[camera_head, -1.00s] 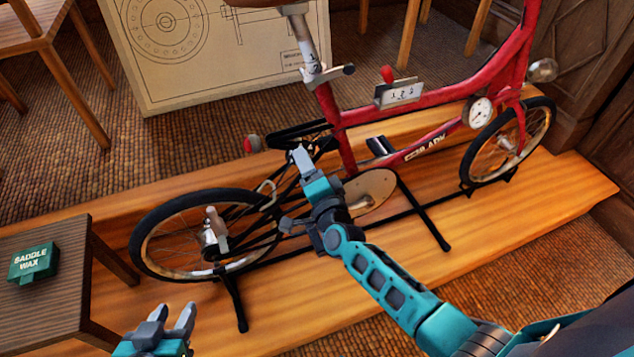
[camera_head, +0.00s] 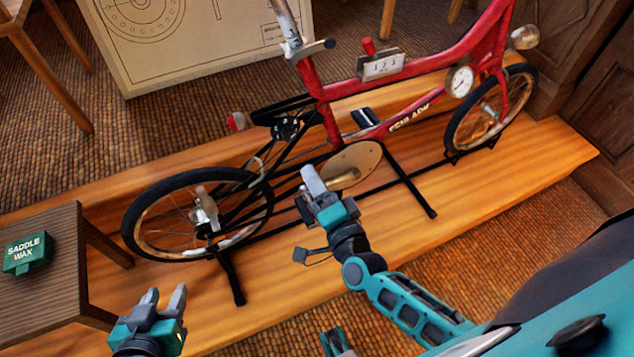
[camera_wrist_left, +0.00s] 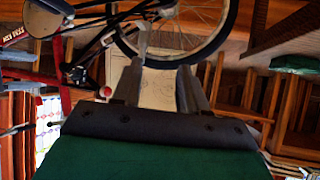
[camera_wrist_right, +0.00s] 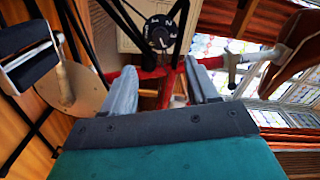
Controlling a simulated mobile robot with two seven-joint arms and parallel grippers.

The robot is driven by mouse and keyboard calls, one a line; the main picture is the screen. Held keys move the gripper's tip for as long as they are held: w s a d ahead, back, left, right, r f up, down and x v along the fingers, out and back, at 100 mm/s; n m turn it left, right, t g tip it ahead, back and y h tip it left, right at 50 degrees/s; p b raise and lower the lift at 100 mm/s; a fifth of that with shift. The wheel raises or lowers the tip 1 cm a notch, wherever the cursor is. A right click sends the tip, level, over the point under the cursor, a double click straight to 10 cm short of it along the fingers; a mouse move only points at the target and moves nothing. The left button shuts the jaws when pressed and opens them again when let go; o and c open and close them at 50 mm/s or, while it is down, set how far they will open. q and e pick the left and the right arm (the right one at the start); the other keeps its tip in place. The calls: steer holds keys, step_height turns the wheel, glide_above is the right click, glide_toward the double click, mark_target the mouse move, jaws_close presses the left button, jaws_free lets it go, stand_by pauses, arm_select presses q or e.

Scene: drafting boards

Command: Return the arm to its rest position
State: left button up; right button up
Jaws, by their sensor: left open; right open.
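My right gripper (camera_head: 314,185) is in front of the bicycle's round chain disc, raised over the wooden platform. In the right wrist view its two fingers (camera_wrist_right: 162,92) stand apart with nothing between them. My left gripper (camera_head: 163,302) is at the lower left of the head view, in front of the rear wheel. Its fingers also stand apart and empty in the left wrist view (camera_wrist_left: 160,88). The red bicycle (camera_head: 420,75) stands upright on its rack on the platform.
The wooden platform (camera_head: 480,220) runs under the bicycle. A small table (camera_head: 50,290) with a green saddle wax tin (camera_head: 28,252) stands at the left, close to my left gripper. A large drawing board (camera_head: 215,45) stands behind the bicycle. Woven floor shows at the front.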

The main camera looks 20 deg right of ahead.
arm_select(q)
steer(key=shift+d+r, duration=0.1)
steer(key=r+p, duration=0.1)
steer(key=p, duration=0.1)
steer(key=a+r+p, duration=0.1)
steer(key=p, duration=0.1)
steer(key=s+a+r+p, duration=0.1)
steer(key=shift+r+y+p, duration=0.15)
steer(key=shift+y+p, duration=0.15)
steer(key=shift+p, duration=0.1)
arm_select(e)
steer(key=s+d+r+n+g+y, duration=0.1)
steer(key=s+n+g, duration=0.6)
steer(key=s+n, duration=0.4)
steer(key=n, duration=0.5)
steer(key=shift+d, duration=0.3)
arm_select(q)
steer(key=shift+d, duration=0.2)
steer(key=shift+w+r, duration=0.1)
steer(key=shift+w, duration=0.05)
